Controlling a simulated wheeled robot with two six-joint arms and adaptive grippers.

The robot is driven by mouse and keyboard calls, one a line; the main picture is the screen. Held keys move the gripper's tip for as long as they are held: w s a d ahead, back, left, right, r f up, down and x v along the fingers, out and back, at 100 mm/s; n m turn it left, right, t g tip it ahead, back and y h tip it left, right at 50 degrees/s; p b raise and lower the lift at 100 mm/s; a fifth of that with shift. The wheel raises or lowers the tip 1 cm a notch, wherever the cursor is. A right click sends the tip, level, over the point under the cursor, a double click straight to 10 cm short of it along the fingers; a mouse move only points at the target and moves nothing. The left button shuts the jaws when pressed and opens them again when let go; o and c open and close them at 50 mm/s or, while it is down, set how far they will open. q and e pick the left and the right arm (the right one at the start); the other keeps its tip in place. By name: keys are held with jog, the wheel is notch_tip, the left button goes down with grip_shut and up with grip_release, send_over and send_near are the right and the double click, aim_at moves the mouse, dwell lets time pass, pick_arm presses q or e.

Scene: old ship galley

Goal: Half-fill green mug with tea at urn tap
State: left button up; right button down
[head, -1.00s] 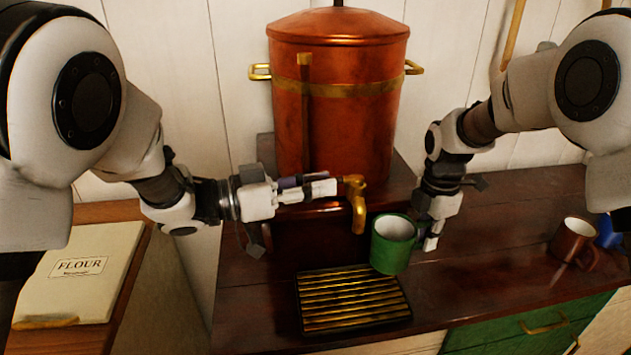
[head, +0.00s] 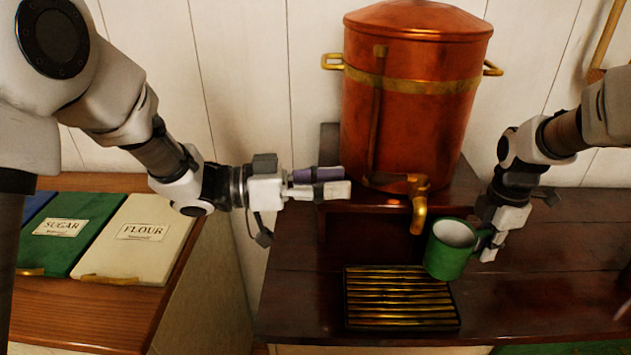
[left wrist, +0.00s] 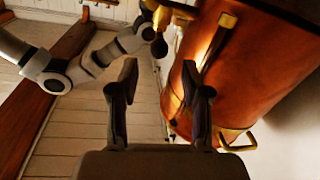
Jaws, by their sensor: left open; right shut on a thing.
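The copper urn (head: 415,110) stands on a raised wooden shelf, with its brass tap (head: 418,208) at the front. My right gripper (head: 488,240) is shut on the green mug (head: 447,262) by its handle side. The mug is held a little tilted, below and to the right of the tap, near the drip tray's right rear edge. Its visible inside is pale; I cannot tell a tea level. No stream shows at the tap. My left gripper (head: 340,182) is open and empty, left of the tap and apart from it. In the left wrist view, its open fingers (left wrist: 165,88) are beside the urn (left wrist: 250,75).
A black drip tray with brass slats (head: 400,312) lies on the dark wooden counter (head: 560,270) below the tap. At left, flour (head: 142,235) and sugar (head: 60,232) bin lids lie on another cabinet. Counter right of the mug is clear.

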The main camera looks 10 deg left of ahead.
pick_arm(q)
jog(key=v, duration=0.4)
jog(key=shift+a, duration=0.1)
jog(key=shift+c, duration=0.4)
